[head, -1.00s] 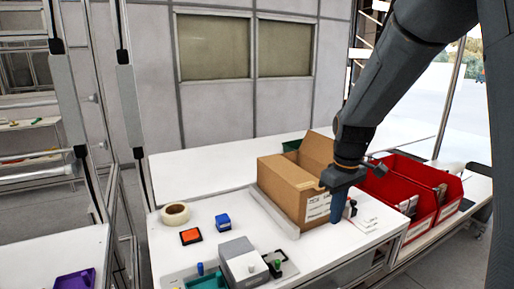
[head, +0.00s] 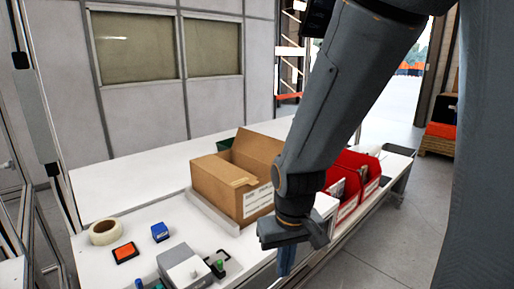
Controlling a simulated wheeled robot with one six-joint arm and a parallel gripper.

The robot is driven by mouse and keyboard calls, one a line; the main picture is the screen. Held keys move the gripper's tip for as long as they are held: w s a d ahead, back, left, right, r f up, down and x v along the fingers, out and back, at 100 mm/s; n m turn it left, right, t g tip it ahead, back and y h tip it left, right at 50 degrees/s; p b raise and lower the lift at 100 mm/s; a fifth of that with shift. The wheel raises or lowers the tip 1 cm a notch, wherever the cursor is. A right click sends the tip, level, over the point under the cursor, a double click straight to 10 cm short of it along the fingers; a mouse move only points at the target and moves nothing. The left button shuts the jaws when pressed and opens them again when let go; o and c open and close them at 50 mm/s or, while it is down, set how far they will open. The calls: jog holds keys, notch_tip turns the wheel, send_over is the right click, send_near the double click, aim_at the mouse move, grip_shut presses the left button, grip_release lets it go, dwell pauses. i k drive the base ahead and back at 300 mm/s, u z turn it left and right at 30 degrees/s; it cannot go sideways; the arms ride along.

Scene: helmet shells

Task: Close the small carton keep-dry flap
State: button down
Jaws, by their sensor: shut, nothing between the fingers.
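A brown cardboard carton (head: 222,188) with a white label on its near right side stands on the white bench. A tall cardboard flap (head: 258,152) stands up at its back right, and its top looks at least partly open. I cannot tell which panel is the keep-dry flap. My gripper (head: 286,268) points down in front and to the right of the carton, apart from it in the picture. Its blue fingers are shut and hold nothing. My arm hides the carton's right edge.
Red bins (head: 372,165) stand right of the carton, partly behind my arm. A tape roll (head: 105,232), an orange pad (head: 125,253), a blue block (head: 160,232) and a grey device (head: 184,265) lie at the front left. The bench (head: 120,190) is clear behind these.

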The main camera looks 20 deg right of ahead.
aim_at(264, 149)
jog(key=u, duration=0.1)
jog(key=k, duration=0.45)
jog(key=z, duration=0.9)
jog(key=i, duration=0.95)
jog(key=u, duration=0.5)
